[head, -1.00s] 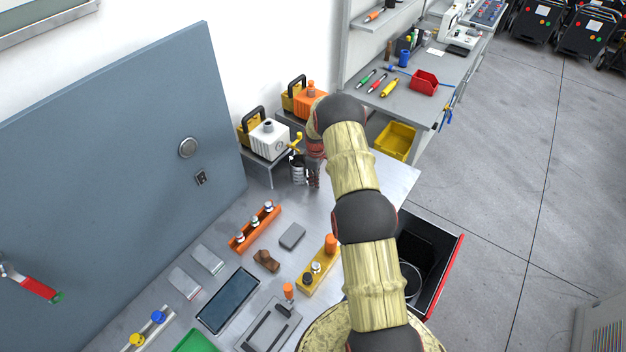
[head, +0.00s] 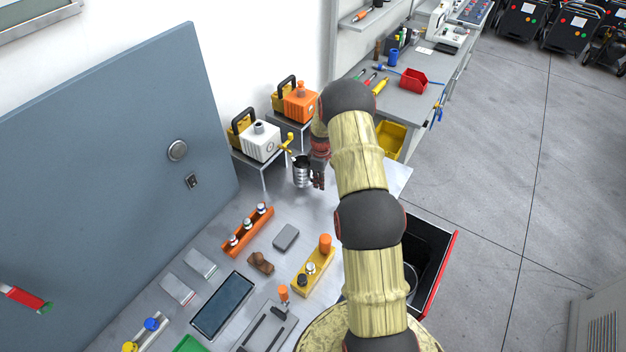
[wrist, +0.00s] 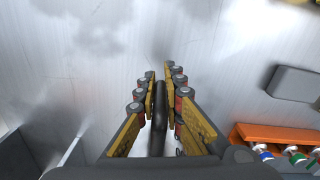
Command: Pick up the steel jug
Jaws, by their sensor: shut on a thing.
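The steel jug (head: 301,171) is a small ribbed metal can, upright, beside the grey stands at the back of the bench. My gripper (head: 317,180) is at its right side, pointing down. In the wrist view my gripper (wrist: 160,92) is shut on a dark upright strip (wrist: 158,112), which appears to be part of the jug, likely its handle. The rest of the jug is hidden there. I cannot tell clearly whether its base is off the bench.
A white canister with a yellow tap (head: 261,141) and an orange canister (head: 299,103) stand on grey stands behind. An orange rack (head: 248,231), a grey block (head: 286,237) and a yellow rack (head: 313,266) lie nearer. Bare bench is right of the jug.

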